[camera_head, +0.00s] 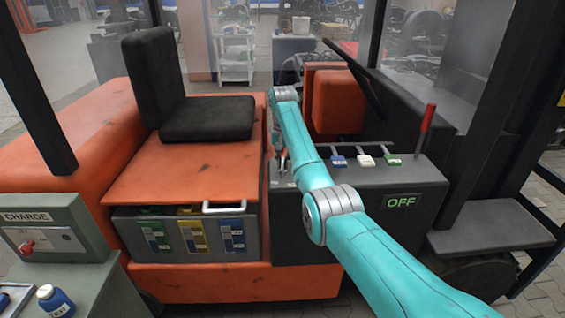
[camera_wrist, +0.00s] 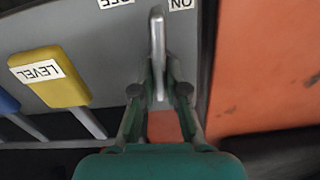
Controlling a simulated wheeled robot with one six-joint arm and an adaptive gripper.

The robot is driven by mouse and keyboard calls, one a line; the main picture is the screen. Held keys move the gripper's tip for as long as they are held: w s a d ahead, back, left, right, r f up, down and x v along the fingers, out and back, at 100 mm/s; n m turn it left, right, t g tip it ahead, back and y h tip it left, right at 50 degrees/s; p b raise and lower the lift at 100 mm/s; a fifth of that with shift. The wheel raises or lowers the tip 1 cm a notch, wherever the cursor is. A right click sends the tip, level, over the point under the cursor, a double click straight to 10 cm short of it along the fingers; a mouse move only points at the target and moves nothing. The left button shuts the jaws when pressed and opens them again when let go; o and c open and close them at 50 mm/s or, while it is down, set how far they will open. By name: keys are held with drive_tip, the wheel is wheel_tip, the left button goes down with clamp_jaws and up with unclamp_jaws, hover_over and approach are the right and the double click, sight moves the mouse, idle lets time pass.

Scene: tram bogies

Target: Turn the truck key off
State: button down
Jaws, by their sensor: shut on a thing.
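The key (camera_wrist: 157,40) is a pale metal bar on the grey console panel in the wrist view. It stands almost straight up the picture, between a cut-off OFF label (camera_wrist: 114,3) and an ON label (camera_wrist: 181,4), both upside down. My gripper (camera_wrist: 160,78) is shut on the key, with one finger on either side. In the head view my gripper (camera_head: 283,161) is small at the console's left end, and the key cannot be made out there. A display on the truck's dark console (camera_head: 345,238) reads OFF (camera_head: 401,202) in green.
A yellow handle marked LEVEL (camera_wrist: 48,77) is left of my gripper. Levers with blue (camera_head: 339,161), white (camera_head: 366,160) and green (camera_head: 392,160) tags line the console, near a red-tipped lever (camera_head: 427,117). The black seat (camera_head: 207,118) is left.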

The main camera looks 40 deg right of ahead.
sight(283, 160)
drive_tip(key=shift+n, duration=0.6)
drive_tip(key=c, duration=1.2)
unclamp_jaws()
wheel_tip(283, 160, up, 7)
drive_tip(key=shift+r, duration=0.2)
drive_tip(key=shift+f, duration=0.1)
